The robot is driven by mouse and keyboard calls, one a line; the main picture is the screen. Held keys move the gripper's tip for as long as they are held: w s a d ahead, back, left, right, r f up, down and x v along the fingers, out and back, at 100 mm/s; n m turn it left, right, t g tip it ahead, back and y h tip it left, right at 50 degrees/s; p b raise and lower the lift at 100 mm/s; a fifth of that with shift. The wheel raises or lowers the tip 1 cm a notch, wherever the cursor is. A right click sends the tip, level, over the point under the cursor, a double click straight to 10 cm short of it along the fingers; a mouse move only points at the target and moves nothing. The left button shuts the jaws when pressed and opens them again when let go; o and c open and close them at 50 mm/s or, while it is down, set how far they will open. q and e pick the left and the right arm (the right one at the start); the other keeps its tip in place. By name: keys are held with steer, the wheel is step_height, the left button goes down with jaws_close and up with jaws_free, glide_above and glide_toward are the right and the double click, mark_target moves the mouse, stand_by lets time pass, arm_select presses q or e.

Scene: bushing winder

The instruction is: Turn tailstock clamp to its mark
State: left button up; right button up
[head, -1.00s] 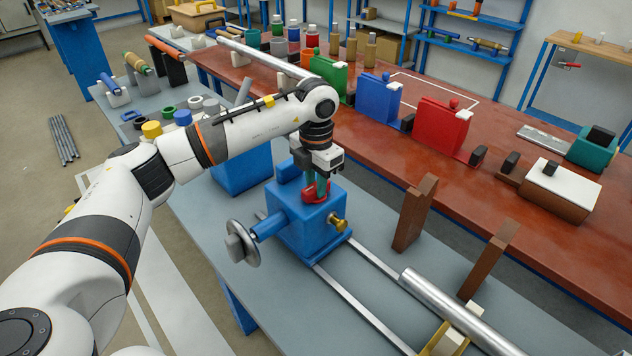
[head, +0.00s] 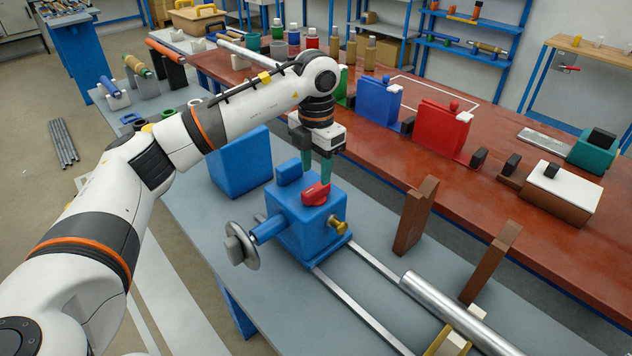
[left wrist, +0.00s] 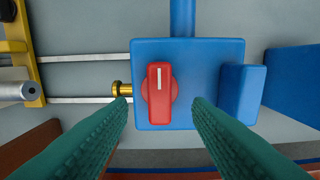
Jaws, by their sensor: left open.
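The tailstock (head: 300,225) is a blue block on rails, with the red clamp knob (head: 316,194) on top. In the left wrist view the knob (left wrist: 159,95) is upright in the picture, its white line pointing up. I see no separate mark on the blue top (left wrist: 210,60) around it. My left gripper (head: 317,172) is above the knob, its green fingers pointing down. In the left wrist view its fingers (left wrist: 160,108) are spread either side of the knob, apart from it and empty. My right gripper is in neither view.
A handwheel (head: 242,244) and a brass knob (head: 338,224) stick out of the tailstock. Brown posts (head: 412,215) and a metal bar (head: 460,312) lie to the right. A blue box (head: 240,165) stands behind. The red bench (head: 480,205) runs along the far side.

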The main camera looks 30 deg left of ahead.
mark_target(316, 187)
arm_select(q)
step_height(316, 187, up, 7)
steer(key=shift+b, duration=0.35)
stand_by(0.4)
